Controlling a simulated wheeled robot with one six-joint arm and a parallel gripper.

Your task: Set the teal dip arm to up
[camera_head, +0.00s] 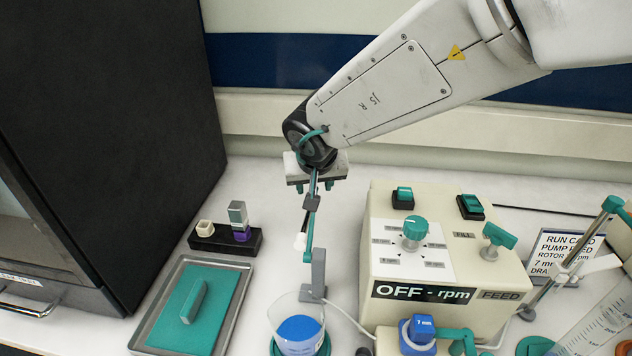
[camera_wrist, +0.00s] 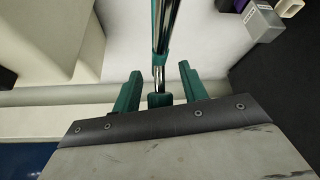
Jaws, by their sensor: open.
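The teal dip arm (camera_head: 310,231) is a thin rod on a grey post (camera_head: 318,275) behind the beaker (camera_head: 297,325), which holds something blue. In the head view the rod runs steeply up from the post to my gripper (camera_head: 316,186), with a grey clip and a white piece partway along it. In the wrist view my gripper (camera_wrist: 159,90) is open, and the rod's dark teal end (camera_wrist: 160,99) lies between the two teal fingers, with gaps visible on both sides. The rod's exact tilt is hard to tell.
A cream pump box (camera_head: 412,262) with a teal knob, switches and an OFF-rpm label stands right of the post. A grey tray (camera_head: 143,327) with a teal mat and a black block holder (camera_head: 228,246) lie at left, beside a large dark cabinet (camera_head: 110,130).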

